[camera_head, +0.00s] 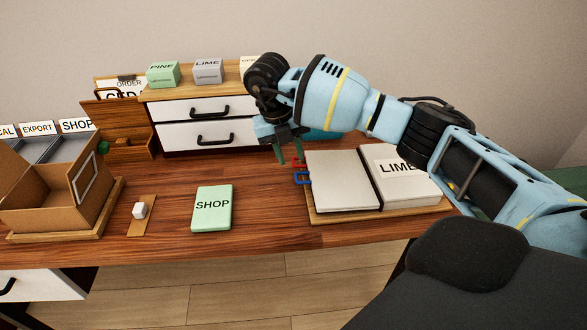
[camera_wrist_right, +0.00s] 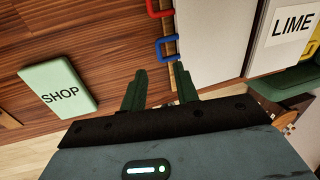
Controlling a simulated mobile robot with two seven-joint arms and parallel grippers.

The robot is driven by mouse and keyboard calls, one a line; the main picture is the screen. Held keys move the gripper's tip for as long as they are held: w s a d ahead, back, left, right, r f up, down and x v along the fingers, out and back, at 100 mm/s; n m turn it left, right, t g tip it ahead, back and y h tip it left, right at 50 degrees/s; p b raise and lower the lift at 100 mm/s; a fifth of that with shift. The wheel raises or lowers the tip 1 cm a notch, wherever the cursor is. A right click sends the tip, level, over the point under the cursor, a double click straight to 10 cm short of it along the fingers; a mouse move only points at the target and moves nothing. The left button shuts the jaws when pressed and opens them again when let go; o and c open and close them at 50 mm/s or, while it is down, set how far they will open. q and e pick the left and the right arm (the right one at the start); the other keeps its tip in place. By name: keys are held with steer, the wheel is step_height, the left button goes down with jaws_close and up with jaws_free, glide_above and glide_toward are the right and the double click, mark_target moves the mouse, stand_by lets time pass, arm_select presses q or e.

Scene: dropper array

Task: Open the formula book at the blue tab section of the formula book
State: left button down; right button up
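The formula book (camera_head: 342,183) lies on a wooden board at the right of the desk. It has a blank pale left side and a right side lettered LIME (camera_head: 396,165), parted by a dark spine. A blue tab (camera_head: 302,179) and a red tab (camera_head: 296,164) stick out from its left edge. My right gripper (camera_head: 290,158) is over that edge, its green fingers apart and empty. In the right wrist view, the gripper (camera_wrist_right: 160,76) points toward the blue tab (camera_wrist_right: 160,47), with the red tab (camera_wrist_right: 152,8) beyond. My left gripper is not in view.
A green SHOP block (camera_head: 212,207) lies left of the book. A drawer cabinet (camera_head: 187,125) stands behind, with labelled blocks on top. A cardboard box (camera_head: 60,195) and a small white cube (camera_head: 140,210) are at the left. The desk between is clear.

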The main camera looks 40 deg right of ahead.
mark_target(296, 177)
steer(key=shift+x, duration=3.1)
jaws_close()
